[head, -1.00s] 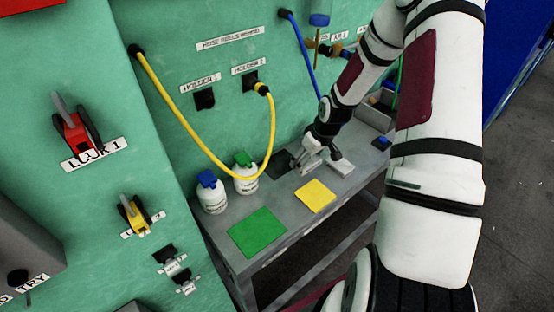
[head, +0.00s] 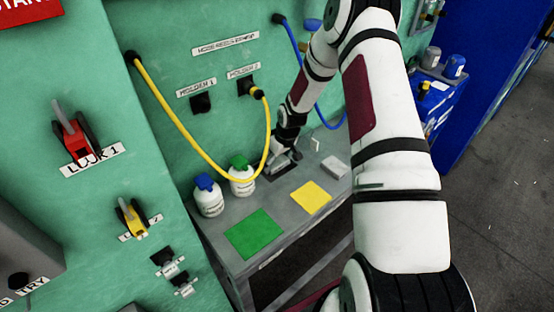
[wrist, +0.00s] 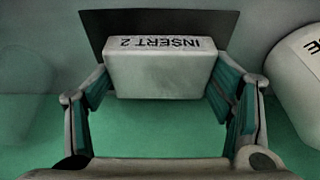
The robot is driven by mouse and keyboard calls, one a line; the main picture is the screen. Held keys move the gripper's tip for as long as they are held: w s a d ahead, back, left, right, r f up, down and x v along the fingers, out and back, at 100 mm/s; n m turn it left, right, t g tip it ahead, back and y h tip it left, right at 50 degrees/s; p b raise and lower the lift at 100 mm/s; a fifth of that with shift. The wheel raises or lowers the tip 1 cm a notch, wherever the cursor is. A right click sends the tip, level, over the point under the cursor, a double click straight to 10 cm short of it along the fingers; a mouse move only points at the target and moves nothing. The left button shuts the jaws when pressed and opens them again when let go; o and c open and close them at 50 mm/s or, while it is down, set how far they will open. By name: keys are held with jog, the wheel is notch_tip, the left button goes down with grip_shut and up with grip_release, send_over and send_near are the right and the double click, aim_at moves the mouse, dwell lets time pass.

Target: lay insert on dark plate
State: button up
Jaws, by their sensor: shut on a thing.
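The insert (wrist: 160,75), a pale grey block lettered INSERT 2, sits between my fingers in the wrist view. My gripper (wrist: 160,95) is shut on it by its two ends. The dark plate (wrist: 93,28) shows just beyond the insert, sticking out past it on both sides. The insert overlaps the plate in this view; whether it touches it I cannot tell. In the head view my gripper (head: 283,160) is at the back of the grey bench, near the green wall, and mostly hides the plate.
A second pale block (head: 334,166) lies on the bench to the right. A yellow plate (head: 311,197) and a green plate (head: 250,233) lie in front. A blue-capped bottle (head: 208,196) and a green-capped bottle (head: 242,178) stand left of my gripper. A yellow hose (head: 190,148) hangs above.

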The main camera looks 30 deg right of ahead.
jog(key=shift+f, duration=0.15)
jog(key=o, duration=1.5)
